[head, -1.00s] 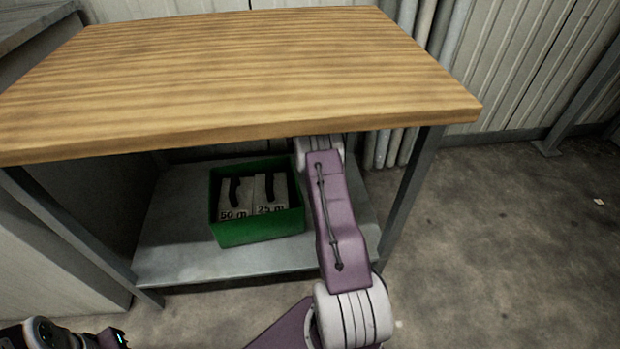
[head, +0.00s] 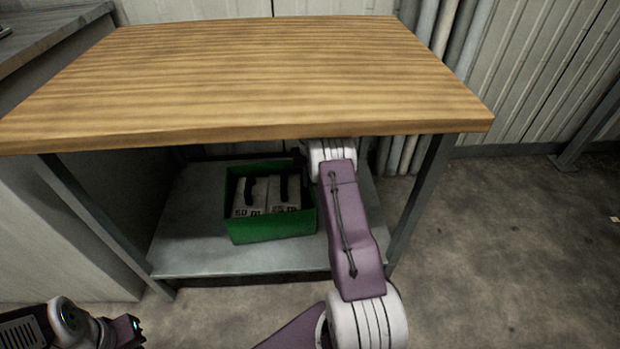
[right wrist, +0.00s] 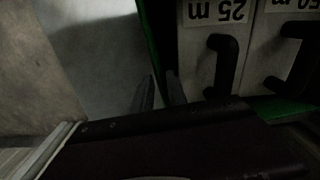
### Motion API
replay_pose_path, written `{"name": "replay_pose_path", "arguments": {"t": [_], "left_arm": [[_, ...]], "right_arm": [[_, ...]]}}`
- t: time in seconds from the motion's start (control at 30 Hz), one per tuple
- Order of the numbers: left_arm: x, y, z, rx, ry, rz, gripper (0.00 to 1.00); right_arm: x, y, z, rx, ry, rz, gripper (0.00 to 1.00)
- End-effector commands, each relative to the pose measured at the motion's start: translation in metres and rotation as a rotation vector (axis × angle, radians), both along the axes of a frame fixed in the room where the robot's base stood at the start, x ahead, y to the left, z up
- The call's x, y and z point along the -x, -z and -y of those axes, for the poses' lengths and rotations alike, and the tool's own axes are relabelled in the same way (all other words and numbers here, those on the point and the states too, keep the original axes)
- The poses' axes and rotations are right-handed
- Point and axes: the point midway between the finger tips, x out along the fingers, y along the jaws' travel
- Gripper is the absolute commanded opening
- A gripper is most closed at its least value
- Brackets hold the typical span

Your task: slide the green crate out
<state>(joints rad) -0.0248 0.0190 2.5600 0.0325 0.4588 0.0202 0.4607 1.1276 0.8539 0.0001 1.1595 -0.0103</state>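The green crate (head: 270,229) is an open-topped box on the grey lower shelf under the wooden-topped table. Two pale cases with dark handles, marked 50 m (head: 248,199) and 25 m (head: 285,196), stand in it. My right arm reaches under the tabletop to the crate's right side. In the right wrist view my right gripper (right wrist: 160,92) has one finger on each side of the crate's green wall (right wrist: 149,35), with the wall filling the narrow gap. It looks shut on that wall. Part of my left arm shows at bottom left, without visible fingers.
The wooden tabletop (head: 250,75) overhangs the crate and my right arm. Grey table legs (head: 418,200) stand left and right of the shelf opening. The shelf (head: 190,250) is bare left of the crate. Concrete floor (head: 510,250) is clear on the right.

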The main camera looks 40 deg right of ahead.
Motion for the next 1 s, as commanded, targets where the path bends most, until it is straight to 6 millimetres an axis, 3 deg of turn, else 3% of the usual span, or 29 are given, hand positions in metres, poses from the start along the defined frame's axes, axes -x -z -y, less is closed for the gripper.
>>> {"name": "replay_pose_path", "arguments": {"t": [0.03,0.1,0.33,0.67,0.77,1.0], "left_arm": [[0.000,0.014,0.000,0.000,0.000,0.000,0.00],[0.000,0.024,0.000,0.000,0.000,0.000,0.00],[0.000,0.054,0.000,0.000,0.000,0.000,0.00],[0.000,0.055,0.000,0.000,0.000,0.000,0.00],[0.000,0.055,0.000,0.000,0.000,0.000,0.00],[0.000,0.055,0.000,0.000,0.000,0.000,0.00]], "right_arm": [[0.000,0.016,0.000,0.000,0.000,-0.001,0.18],[0.001,0.030,0.000,-0.001,0.000,-0.002,0.18],[0.000,0.067,0.000,0.000,0.000,-0.001,0.18],[0.000,0.069,0.000,0.000,0.000,0.000,0.18],[0.000,0.069,0.000,0.000,0.000,0.000,0.00],[0.000,0.069,0.000,0.000,0.000,-0.001,0.00]]}}
